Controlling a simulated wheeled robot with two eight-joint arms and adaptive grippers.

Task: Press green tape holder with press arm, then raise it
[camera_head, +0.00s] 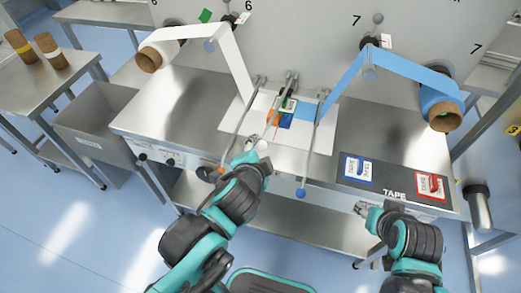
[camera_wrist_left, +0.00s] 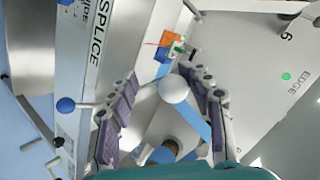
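The green tape holder (camera_head: 288,104) sits at the middle of the bench, beside an orange and a blue holder. It also shows small in the left wrist view (camera_wrist_left: 176,48). The press arm, a thin metal rod ending in a white ball (camera_head: 262,145), reaches toward me over the holders. My left gripper (camera_head: 252,158) is at this ball. In the left wrist view its purple fingers (camera_wrist_left: 157,78) are spread, with the white ball (camera_wrist_left: 174,89) showing between them; contact cannot be told. My right gripper (camera_head: 363,209) is low at the bench's front right, its finger state unclear.
Two other rods flank the middle one; the right ends in a blue ball (camera_head: 300,193). A white web (camera_head: 235,65) and a blue web (camera_head: 345,80) run down to the splice area. The tape panel (camera_head: 395,193) lies at right. The steel top is bare at left.

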